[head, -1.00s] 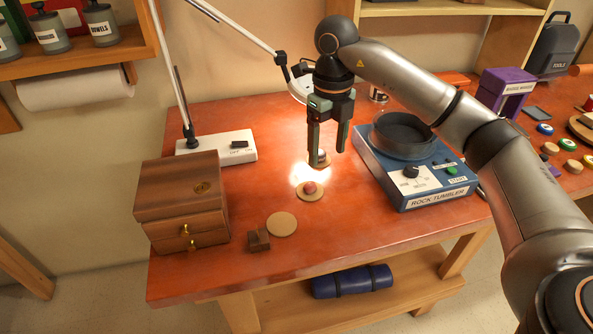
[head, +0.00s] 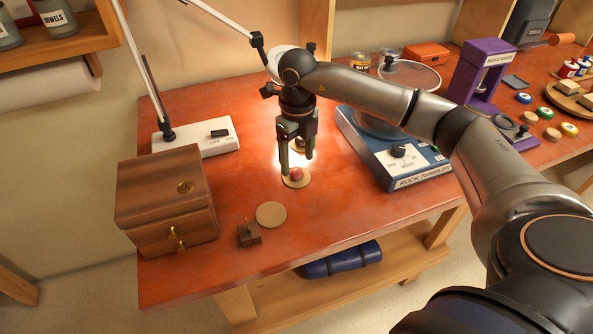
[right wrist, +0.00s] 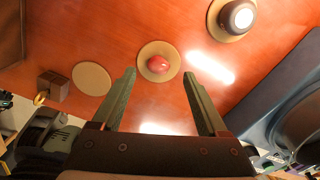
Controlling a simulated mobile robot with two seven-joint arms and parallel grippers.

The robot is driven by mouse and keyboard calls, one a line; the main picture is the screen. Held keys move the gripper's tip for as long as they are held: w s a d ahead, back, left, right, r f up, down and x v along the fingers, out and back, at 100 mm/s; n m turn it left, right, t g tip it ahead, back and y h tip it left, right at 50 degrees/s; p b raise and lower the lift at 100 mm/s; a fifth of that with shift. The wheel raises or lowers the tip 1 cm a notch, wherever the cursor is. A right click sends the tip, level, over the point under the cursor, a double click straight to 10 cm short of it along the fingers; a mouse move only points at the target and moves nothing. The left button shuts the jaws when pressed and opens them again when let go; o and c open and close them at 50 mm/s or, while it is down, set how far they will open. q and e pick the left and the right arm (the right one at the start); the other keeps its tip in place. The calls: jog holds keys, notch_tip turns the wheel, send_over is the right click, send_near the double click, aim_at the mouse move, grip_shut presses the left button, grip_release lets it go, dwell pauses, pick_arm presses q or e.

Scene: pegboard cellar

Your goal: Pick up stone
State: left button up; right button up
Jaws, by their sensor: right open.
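A red stone (head: 297,174) sits on a round cork coaster (head: 303,184) on the orange-red bench. In the right wrist view the red stone (right wrist: 158,64) lies just beyond the gap between my fingertips. My right gripper (head: 296,164) points down, open and empty, above and close to this stone, partly covering it in the head view. A dark stone with a pale top (right wrist: 238,15) rests on another coaster behind; in the head view the gripper partly hides it. My left gripper is not in view.
An empty coaster (head: 271,215) and a small brown block (head: 249,235) lie in front. A wooden drawer box (head: 165,190) stands left, the blue rock tumbler (head: 395,160) right. A white lamp base (head: 196,137) is behind. The bench front between box and tumbler is mostly clear.

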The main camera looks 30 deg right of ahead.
aim_at(297, 169)
jog(key=shift+a+f, duration=0.1)
jog(key=shift+f, duration=1.45)
jog(key=shift+c, duration=0.3)
grip_shut()
